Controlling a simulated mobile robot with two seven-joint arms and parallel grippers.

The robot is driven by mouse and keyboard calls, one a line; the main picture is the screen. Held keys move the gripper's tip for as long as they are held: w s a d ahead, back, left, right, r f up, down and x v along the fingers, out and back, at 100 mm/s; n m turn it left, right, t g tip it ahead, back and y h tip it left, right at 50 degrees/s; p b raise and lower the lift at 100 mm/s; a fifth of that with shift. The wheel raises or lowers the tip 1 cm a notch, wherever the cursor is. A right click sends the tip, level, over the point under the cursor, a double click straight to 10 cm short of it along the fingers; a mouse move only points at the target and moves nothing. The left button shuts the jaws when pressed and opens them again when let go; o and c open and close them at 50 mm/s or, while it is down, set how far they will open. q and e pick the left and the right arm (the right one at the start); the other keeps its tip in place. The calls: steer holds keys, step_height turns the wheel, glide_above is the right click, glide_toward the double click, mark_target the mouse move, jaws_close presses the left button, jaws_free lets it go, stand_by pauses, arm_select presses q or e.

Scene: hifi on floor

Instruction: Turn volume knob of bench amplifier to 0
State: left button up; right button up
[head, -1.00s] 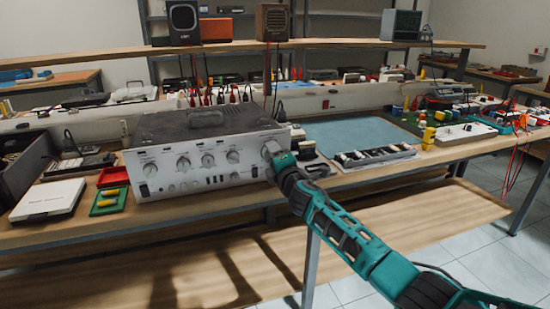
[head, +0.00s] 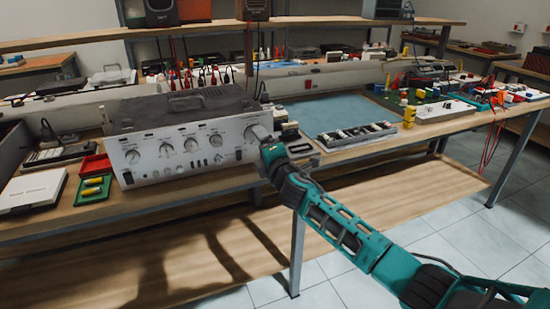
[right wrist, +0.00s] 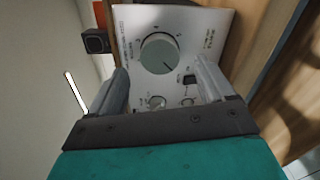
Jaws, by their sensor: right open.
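The bench amplifier (head: 190,140) is a silver-fronted box with a dark top and a row of knobs, standing on the bench at left. My right gripper (head: 262,138) is at the right end of its front panel and partly hides the large knob there. In the right wrist view, a large round silver knob (right wrist: 159,54) with a dark pointer line toward the lower right shows on the panel. My right gripper (right wrist: 162,68) is open, its fingers apart on either side below the knob. I cannot tell whether they touch it. My left gripper is out of view.
A tray of parts (head: 357,136) and a blue mat (head: 325,113) lie right of the amplifier. A green tray (head: 93,189) is at its left.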

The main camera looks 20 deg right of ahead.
arm_select(q)
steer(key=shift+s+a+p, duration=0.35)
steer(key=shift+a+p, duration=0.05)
steer(key=shift+p, duration=0.15)
arm_select(e)
steer(key=s, duration=0.8)
steer(key=shift+s+d, duration=0.15)
steer(key=shift+s, duration=0.25)
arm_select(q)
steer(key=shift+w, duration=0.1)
arm_select(e)
steer(key=shift+f, duration=0.1)
